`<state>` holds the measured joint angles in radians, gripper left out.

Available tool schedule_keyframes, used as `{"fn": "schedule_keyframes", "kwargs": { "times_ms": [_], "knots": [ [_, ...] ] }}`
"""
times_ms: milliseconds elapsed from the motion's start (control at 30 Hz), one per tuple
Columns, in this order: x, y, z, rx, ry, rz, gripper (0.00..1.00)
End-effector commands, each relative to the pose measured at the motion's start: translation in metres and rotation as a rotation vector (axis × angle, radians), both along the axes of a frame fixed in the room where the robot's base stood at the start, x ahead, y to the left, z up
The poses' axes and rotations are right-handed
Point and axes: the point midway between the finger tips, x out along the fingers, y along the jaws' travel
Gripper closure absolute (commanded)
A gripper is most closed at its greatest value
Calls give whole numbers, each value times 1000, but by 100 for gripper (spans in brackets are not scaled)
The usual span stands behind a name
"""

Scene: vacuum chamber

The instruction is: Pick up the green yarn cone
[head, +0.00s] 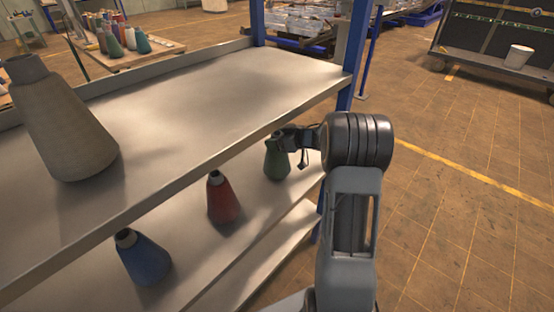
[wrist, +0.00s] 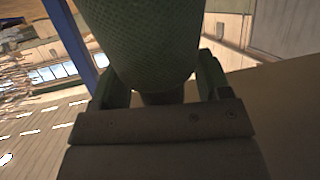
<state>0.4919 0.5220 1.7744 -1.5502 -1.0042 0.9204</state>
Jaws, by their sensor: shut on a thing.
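The green yarn cone (head: 277,162) is at the right end of the middle shelf in the head view. My gripper (head: 287,139) is at its narrow top, under the edge of the upper shelf. In the wrist view the green cone (wrist: 145,40) fills the upper middle, and my gripper (wrist: 160,85) has a finger on each side of its neck, shut on it. I cannot tell whether the cone's base touches the shelf.
A red cone (head: 223,199) and a blue cone (head: 143,258) stand on the same middle shelf to the left. A large grey-beige cone (head: 66,125) stands on the upper shelf (head: 215,95), which overhangs the middle one. A blue post (head: 357,45) rises at the shelf's right end. Open floor lies right.

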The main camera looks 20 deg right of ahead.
Motion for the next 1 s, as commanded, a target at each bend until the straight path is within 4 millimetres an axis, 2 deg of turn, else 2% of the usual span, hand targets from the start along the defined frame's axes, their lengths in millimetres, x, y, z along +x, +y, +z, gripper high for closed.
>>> {"fn": "schedule_keyframes", "kwargs": {
  "times_ms": [33,167,567,1000],
  "knots": [
    [0,0,0,1,1,1,73],
    [0,0,0,1,1,1,85],
    [0,0,6,0,-3,1,85],
    [1,0,36,0,-4,1,85]
  ]
}}
